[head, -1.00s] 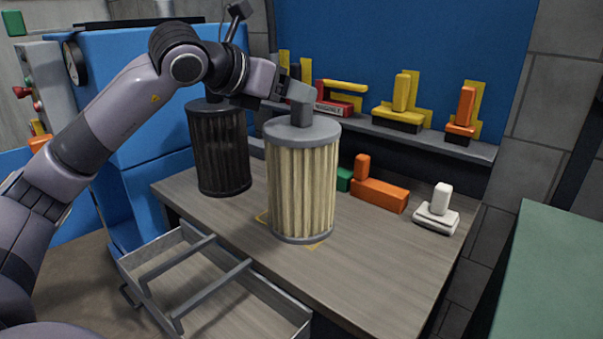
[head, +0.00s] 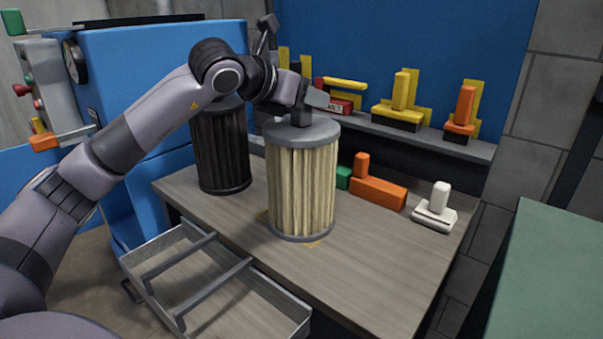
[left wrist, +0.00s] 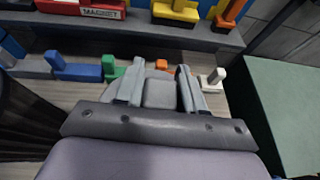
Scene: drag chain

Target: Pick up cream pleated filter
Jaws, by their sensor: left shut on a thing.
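The cream pleated filter (head: 301,190) is an upright cylinder with grey end caps and a dark knob on top. It stands on the wooden workbench (head: 370,265) over a yellow floor marking. My left gripper (head: 302,112) is at the top knob and shut on it. In the left wrist view my left gripper's fingers (left wrist: 160,92) lie either side of a grey block, the filter's knob (left wrist: 160,94); the pleats are hidden there. My right gripper is in neither view.
A dark pleated filter (head: 220,148) stands close on the left. An open drawer (head: 245,303) juts out in front. Orange (head: 378,192) and white (head: 435,208) handled blocks lie to the right. A shelf (head: 440,140) with coloured tools runs behind. The bench's front right is clear.

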